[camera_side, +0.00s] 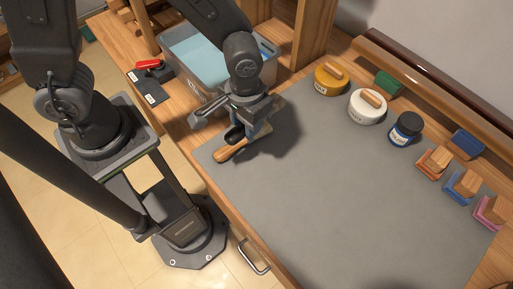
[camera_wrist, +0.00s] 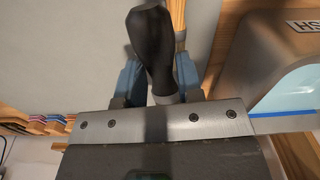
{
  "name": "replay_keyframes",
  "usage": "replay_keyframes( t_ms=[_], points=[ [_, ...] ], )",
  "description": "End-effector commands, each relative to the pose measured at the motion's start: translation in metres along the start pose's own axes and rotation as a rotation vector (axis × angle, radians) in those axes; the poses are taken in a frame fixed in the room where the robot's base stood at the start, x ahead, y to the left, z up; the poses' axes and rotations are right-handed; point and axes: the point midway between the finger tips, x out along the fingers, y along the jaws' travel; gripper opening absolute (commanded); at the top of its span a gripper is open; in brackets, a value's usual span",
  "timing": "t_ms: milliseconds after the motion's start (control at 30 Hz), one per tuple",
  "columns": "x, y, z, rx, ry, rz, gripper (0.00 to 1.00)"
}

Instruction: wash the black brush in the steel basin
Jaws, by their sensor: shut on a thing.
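My gripper (camera_side: 250,128) is shut on the black brush (camera_side: 234,133), low over the grey mat's left end. In the wrist view the brush's dark handle (camera_wrist: 150,45) sticks out between the blue fingers (camera_wrist: 158,88) of my gripper; its other end is hidden. A wooden-handled tool (camera_side: 228,152) lies beside the black brush, partly behind my gripper; its wood also shows in the wrist view (camera_wrist: 179,14). The grey basin (camera_side: 190,80), holding light blue water (camera_side: 203,50), stands behind and left of my gripper. In the wrist view its rim (camera_wrist: 240,60) is at the right.
The grey mat (camera_side: 330,180) is mostly clear. Along its back stand a yellow pot (camera_side: 330,80), a white pot (camera_side: 366,108) and a blue jar (camera_side: 404,130). Wood-handled blocks (camera_side: 434,160) stand at the right. A red item (camera_side: 150,65) lies on black pads (camera_side: 150,90) left of the basin.

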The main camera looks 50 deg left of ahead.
Motion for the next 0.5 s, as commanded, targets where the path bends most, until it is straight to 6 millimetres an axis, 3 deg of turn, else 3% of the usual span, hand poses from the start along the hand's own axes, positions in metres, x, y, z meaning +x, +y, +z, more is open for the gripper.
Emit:
replay_keyframes(
  t_ms=[100,333,500],
  points=[
    [-0.011,-0.017,-0.008,-0.005,0.003,0.002,0.10],
    [-0.035,-0.031,-0.015,-0.002,-0.005,0.004,0.10],
    [-0.091,-0.031,-0.016,0.000,-0.036,0.016,0.10]
  ],
)
